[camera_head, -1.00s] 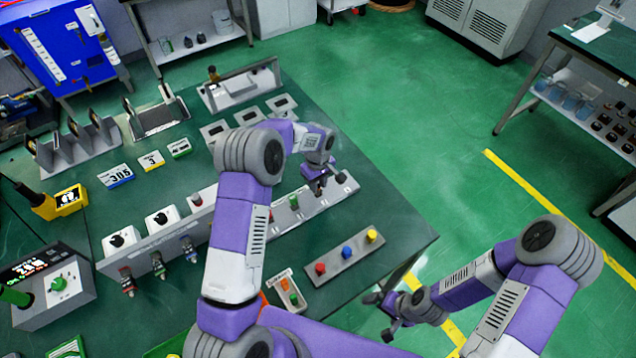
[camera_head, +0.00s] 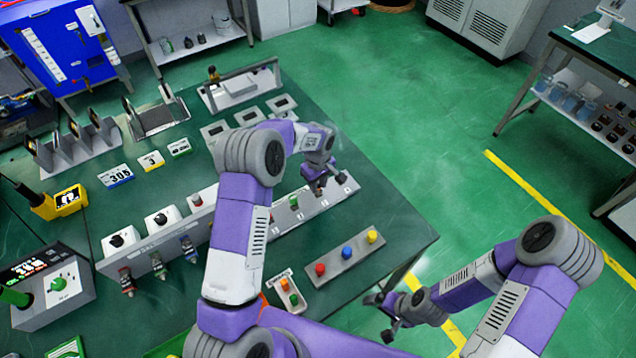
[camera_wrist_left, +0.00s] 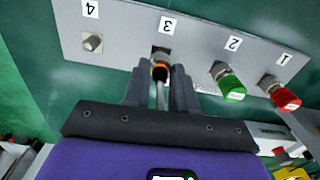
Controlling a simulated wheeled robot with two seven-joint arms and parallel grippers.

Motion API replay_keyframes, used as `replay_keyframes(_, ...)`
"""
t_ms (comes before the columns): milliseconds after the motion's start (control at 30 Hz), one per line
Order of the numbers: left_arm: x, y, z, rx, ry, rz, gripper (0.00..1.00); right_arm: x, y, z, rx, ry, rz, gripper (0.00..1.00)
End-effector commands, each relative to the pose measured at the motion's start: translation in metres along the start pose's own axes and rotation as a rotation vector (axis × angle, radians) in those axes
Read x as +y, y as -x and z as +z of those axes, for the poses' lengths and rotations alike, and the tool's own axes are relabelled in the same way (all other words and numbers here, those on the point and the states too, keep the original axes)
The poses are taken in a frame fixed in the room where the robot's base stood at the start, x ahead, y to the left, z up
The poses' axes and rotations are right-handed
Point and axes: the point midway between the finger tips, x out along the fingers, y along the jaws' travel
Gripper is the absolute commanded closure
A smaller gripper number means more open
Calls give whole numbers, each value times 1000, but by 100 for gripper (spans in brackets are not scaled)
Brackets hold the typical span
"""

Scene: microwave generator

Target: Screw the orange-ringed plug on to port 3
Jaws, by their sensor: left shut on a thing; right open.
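The port strip (camera_wrist_left: 125,22) is a grey plate with ports marked 1 to 4; it also shows in the head view (camera_head: 312,212). My left gripper (camera_wrist_left: 160,80) is shut on the orange-ringed plug (camera_wrist_left: 160,70), which is lined up with port 3 (camera_wrist_left: 162,52) and appears to meet it. How far the plug is threaded on cannot be told. A green plug (camera_wrist_left: 232,88) is on port 2 and a red plug (camera_wrist_left: 285,97) is on port 1. Port 4 (camera_wrist_left: 92,42) is a bare threaded stub. My right gripper (camera_head: 385,315) is open and empty, off the table's right corner.
A strip with red, blue and yellow knobs (camera_head: 346,254) lies in front of the port strip. A small tray (camera_head: 287,291) with coloured pieces is near it. A grey unit (camera_head: 155,253) with hanging connectors stands at the left.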

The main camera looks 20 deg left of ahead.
Motion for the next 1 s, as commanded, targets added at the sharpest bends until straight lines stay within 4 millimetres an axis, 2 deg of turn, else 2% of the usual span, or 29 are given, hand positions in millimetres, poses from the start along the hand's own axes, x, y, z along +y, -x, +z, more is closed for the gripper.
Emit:
replay_keyframes(600,0,0,0,0,0,1,100,1,-2,0,0,0,0,0)
replay_keyframes(1000,0,-8,0,0,-1,0,100,3,-7,0,0,0,0,0)
